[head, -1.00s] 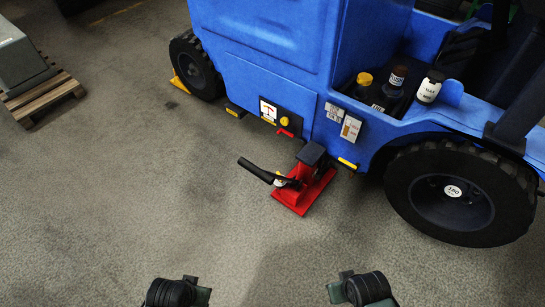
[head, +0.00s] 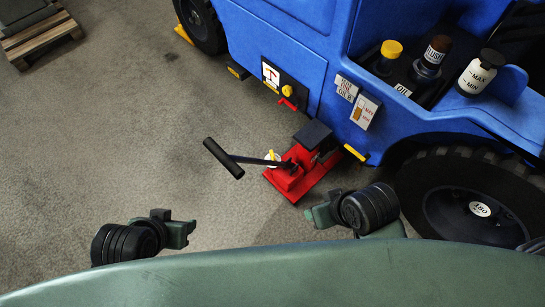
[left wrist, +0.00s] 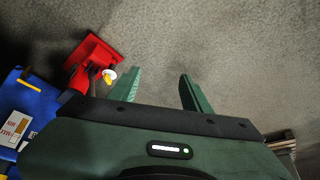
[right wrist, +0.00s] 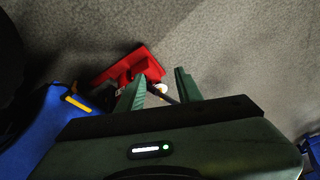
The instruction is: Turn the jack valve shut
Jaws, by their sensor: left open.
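The red jack (head: 290,180) stands on the floor against the blue vehicle's side, its dark pad by the body. Its black handle (head: 224,160) reaches out to the left with a crossbar end. A small white disc with a yellow part, seemingly the valve (head: 272,157), sits on the jack beside the handle; it also shows in the left wrist view (left wrist: 109,76). My left gripper (head: 182,233) is open and empty, left of and nearer than the jack. My right gripper (head: 318,214) is open and empty, close to the jack's near side; the right wrist view shows its spread fingers (right wrist: 161,73).
The blue vehicle (head: 270,45) fills the upper right, with a large black wheel (head: 470,205) right of my right gripper. Bottles stand in its side recess, and a red lever (head: 288,103) is on its panel. A pallet (head: 40,35) lies far left. Left floor is clear.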

